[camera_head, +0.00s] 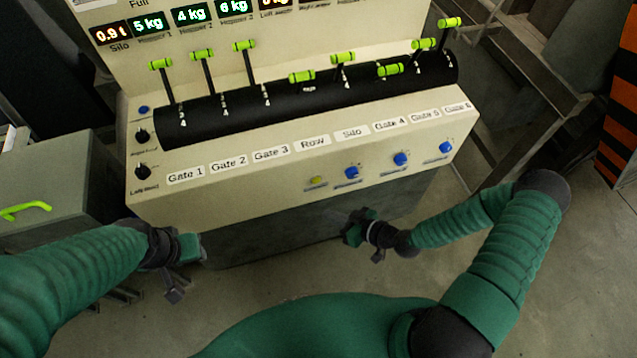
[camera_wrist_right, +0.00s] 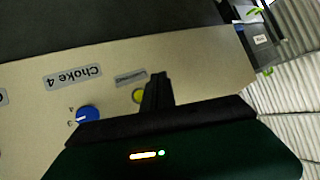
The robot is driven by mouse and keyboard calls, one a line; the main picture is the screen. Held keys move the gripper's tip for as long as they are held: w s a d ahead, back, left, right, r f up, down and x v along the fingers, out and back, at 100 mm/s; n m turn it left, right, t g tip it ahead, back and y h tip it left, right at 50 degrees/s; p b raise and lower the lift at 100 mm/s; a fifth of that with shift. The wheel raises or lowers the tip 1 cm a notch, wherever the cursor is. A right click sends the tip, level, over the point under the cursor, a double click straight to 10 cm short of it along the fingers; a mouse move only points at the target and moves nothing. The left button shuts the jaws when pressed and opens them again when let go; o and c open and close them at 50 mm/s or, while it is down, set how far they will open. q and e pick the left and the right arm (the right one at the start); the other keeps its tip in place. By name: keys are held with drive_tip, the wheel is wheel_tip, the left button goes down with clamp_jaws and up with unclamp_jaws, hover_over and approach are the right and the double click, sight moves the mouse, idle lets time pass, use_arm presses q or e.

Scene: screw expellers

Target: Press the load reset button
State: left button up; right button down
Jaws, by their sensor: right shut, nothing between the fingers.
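A small yellow button (camera_head: 317,181) sits on the lower front of the cream control console (camera_head: 240,197), left of a row of blue knobs. In the right wrist view the yellow button (camera_wrist_right: 138,96) shows just left of my right fingers (camera_wrist_right: 158,88), partly hidden by them. A small label (camera_wrist_right: 130,77) is near it, too blurred to read. My right gripper (camera_head: 352,228) is shut and empty, below and to the right of the button in the head view. Contact cannot be told. My left gripper (camera_head: 192,248) is below the console's left part, its jaws unclear.
Blue knobs (camera_head: 400,159) line the front to the right. Levers with green handles (camera_head: 302,76) rise from a black drum (camera_head: 300,100). Black knobs (camera_head: 142,135) and a blue button (camera_head: 144,110) are at the left. A grey box (camera_head: 60,170) stands left; a metal frame (camera_head: 530,110) stands right.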

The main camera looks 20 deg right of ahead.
sight(316, 180)
drive_tip(key=w+b, duration=0.2)
drive_tip(key=w, duration=0.6)
drive_tip(key=shift+w, duration=0.35)
idle(1.8)
drive_tip(key=shift+w+a+b, duration=0.1)
drive_tip(key=shift+w+b, duration=0.3)
drive_tip(key=shift+w, duration=0.4)
idle(0.5)
drive_tip(key=shift+r, duration=0.1)
drive_tip(key=shift+s, duration=0.85)
